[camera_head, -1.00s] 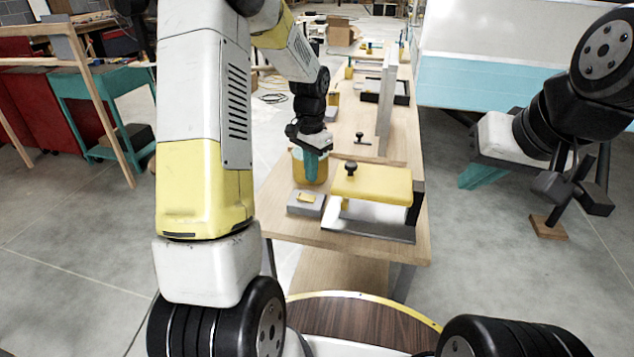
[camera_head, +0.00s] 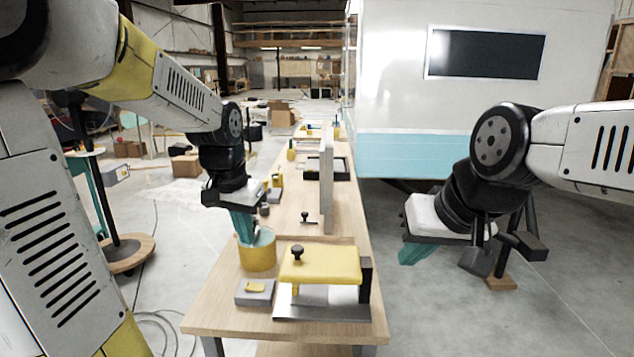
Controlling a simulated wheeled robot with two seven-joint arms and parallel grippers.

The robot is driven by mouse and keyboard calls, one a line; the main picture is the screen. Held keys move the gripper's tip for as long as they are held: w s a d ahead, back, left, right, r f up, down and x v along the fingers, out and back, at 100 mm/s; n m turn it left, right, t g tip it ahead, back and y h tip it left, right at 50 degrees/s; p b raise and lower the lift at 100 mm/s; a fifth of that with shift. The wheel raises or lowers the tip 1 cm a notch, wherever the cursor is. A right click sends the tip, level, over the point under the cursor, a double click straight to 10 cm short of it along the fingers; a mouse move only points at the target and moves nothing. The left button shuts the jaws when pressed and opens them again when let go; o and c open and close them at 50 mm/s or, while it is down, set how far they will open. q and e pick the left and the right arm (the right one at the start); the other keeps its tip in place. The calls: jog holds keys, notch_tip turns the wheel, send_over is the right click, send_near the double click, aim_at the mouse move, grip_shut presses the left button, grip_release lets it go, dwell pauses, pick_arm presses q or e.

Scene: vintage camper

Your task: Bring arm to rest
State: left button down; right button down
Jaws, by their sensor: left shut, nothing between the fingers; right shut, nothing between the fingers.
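My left gripper (camera_head: 246,230) points down at the left side of the wooden workbench (camera_head: 225,308). Its teal fingers are shut with nothing seen between them, and their tips overlap the opening of a yellow round container (camera_head: 258,252). I cannot tell whether the tips are inside it or behind it. My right gripper (camera_head: 408,254) hangs to the right of the bench, over the floor and apart from everything. Its teal fingers are shut and empty.
A yellow-topped fixture (camera_head: 320,265) with a black knob and a grey block (camera_head: 255,292) stand at the bench's near end. A grey upright panel (camera_head: 327,180) rises behind. The white and light-blue camper (camera_head: 400,155) stands at back right. Floor right of the bench is open.

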pick_arm(q)
jog(key=s+r+n+t, duration=0.1)
jog(key=s+r, duration=0.1)
jog(key=s, duration=0.5)
jog(key=s+d+r+n+t+h, duration=0.1)
jog(key=s+r+n+t, duration=0.1)
jog(key=s, duration=0.5)
jog(key=shift+s+d+r, duration=0.15)
jog(key=shift+d+r, duration=0.1)
jog(key=shift+r, duration=0.3)
